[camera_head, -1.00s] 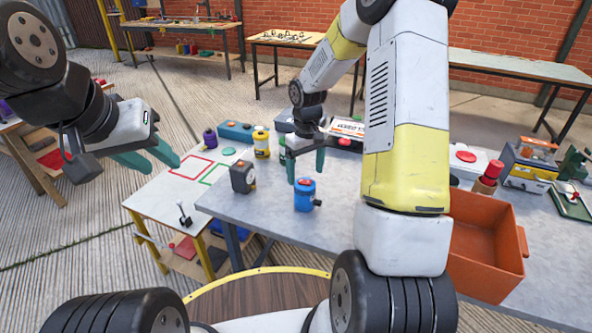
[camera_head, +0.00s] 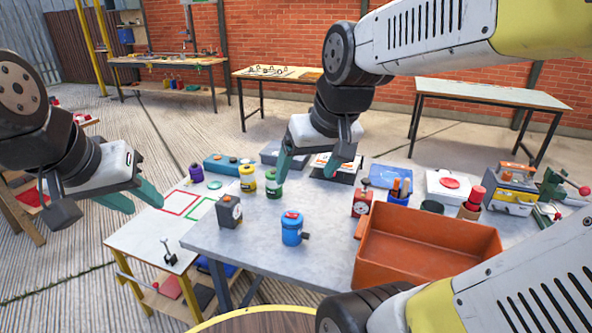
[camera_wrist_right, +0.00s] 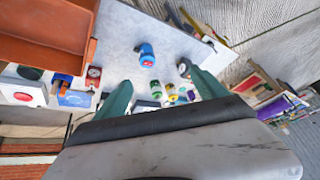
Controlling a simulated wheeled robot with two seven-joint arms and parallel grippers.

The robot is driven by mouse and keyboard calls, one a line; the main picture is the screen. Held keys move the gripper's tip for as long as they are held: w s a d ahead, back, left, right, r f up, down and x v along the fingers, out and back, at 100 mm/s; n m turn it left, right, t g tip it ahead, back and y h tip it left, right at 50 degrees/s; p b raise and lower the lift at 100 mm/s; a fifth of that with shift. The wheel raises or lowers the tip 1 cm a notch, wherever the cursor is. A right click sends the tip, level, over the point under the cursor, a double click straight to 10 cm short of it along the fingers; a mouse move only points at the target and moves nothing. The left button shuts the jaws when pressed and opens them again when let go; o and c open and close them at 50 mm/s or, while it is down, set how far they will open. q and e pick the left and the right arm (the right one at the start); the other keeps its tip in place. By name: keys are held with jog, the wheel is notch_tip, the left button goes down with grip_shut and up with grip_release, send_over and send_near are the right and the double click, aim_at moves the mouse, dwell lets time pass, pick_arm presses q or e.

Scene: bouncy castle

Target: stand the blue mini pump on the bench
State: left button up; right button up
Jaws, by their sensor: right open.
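The blue mini pump (camera_head: 292,229), a blue cylinder with a red top and a dark side nozzle, stands upright on the grey bench (camera_head: 255,262). It also shows in the right wrist view (camera_wrist_right: 147,55), beyond the fingers and apart from them. My right gripper (camera_head: 305,187) is open and empty, raised behind the pump, near the green-labelled can; in its wrist view the fingers (camera_wrist_right: 163,90) are wide apart. My left gripper (camera_head: 138,197) hangs over the white table at the left, its teal fingers apart with nothing visible between them.
An orange bin (camera_head: 425,262) stands right of the pump. A dark dial device (camera_head: 230,212) is to its left; yellow (camera_head: 248,179) and green (camera_head: 274,185) cans are behind. A red gauge (camera_head: 362,202) stands by the bin. The bench around the pump is clear.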

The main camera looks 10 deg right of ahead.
jog(key=shift+m+t+y, duration=0.3)
jog(key=shift+t+y, duration=0.1)
jog(key=shift+t, duration=0.1)
jog(key=s, duration=0.4)
jog(key=shift+a+r, duration=0.35)
jog(key=shift+r, duration=0.05)
